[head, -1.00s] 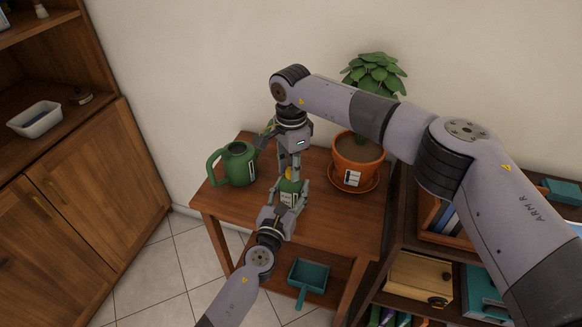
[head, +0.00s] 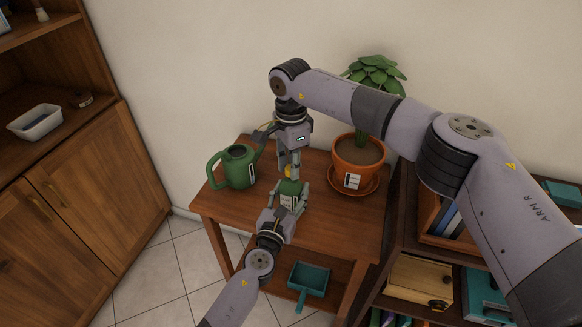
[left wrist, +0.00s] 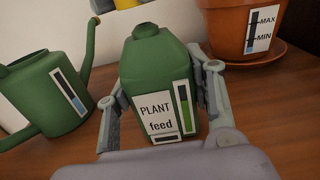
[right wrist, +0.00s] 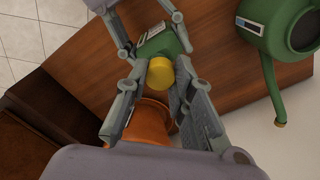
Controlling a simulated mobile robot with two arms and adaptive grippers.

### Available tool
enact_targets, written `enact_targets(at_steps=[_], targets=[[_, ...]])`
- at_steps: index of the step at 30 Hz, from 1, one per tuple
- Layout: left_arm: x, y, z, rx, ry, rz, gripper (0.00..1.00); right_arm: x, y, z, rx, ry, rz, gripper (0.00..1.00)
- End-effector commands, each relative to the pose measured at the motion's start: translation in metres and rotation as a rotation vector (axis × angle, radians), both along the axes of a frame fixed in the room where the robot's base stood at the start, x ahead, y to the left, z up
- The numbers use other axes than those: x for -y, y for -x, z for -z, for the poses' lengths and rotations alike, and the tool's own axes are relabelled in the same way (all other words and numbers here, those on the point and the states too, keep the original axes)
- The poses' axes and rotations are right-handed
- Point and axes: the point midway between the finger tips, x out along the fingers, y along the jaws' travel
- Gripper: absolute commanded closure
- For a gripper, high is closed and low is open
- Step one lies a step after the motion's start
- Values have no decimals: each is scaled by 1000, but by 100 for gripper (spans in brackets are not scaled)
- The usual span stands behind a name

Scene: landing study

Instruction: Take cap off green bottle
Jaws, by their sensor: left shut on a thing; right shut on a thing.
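The green bottle (head: 291,188), labelled "PLANT feed", stands upright over the small wooden table. It fills the middle of the left wrist view (left wrist: 158,85), where its neck top looks bare. My left gripper (left wrist: 163,105) is shut on the bottle's sides, one finger on each side. The yellow cap (right wrist: 160,74) is between the fingertips of my right gripper (right wrist: 156,80), which is shut on it. In the head view the cap (head: 288,171) sits just above the bottle. I cannot tell whether the bottle's base touches the table.
A green watering can (head: 237,167) stands left of the bottle. A potted plant in an orange pot (head: 357,160) stands to the right on a saucer. A teal dustpan (head: 308,278) lies on the lower shelf. The table's front right is clear.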

Motion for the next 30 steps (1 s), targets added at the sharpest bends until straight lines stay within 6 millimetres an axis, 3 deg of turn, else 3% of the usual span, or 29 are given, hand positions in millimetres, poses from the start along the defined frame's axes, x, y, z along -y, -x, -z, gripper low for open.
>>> enact_targets(at_steps=[14, 24, 30], targets=[[0, 0, 0, -1, 0, 0, 100, 0, 0, -6, 0, 1, 0, 100], [0, 0, 0, -1, 0, 0, 100, 0, 0, -41, 1, 0, 0, 100], [0, 0, 0, -1, 0, 0, 100, 0, 0, -44, 0, 0, 0, 100]])
